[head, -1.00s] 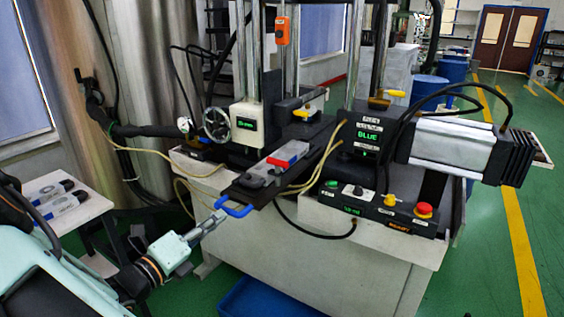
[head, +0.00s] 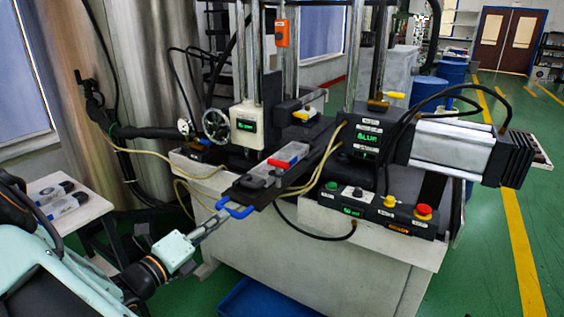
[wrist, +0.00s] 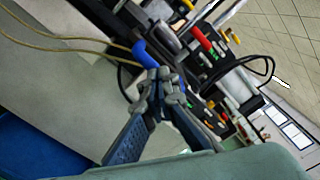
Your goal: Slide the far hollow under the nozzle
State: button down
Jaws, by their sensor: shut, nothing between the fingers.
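A grey mould (head: 262,177) with a red part (head: 281,164) lies on a dark slide rail that sticks out of the press toward me. A blue handle (head: 239,211) is at the slide's near end; it also shows in the wrist view (wrist: 147,54). My gripper (head: 222,214) is shut and empty, its fingertips at the handle's near side. In the wrist view my fingertips (wrist: 166,76) are together close beside the handle; I cannot tell whether they touch it. The hollows are too small to make out, and I cannot pick out the nozzle.
A control box (head: 380,212) with buttons and a red stop knob stands right of the slide. Yellowish hoses (head: 318,178) run close to the rail. A white side table (head: 88,209) with two grey parts is at the left. A blue bin (head: 262,300) is on the floor below.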

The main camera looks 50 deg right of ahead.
aim_at(240, 203)
jog(key=shift+d, duration=0.15)
dwell(0.4)
jog(key=shift+w+d+p, duration=0.15)
jog(key=shift+d+p, duration=0.1)
jog(key=shift+d, duration=1.25)
jog(key=shift+w+d+p, duration=0.1)
jog(key=shift+d+p, duration=0.1)
jog(key=shift+d, duration=2.15)
jog(key=a+p, duration=0.4)
jog(key=a, duration=0.3)
jog(key=shift+s, duration=0.2)
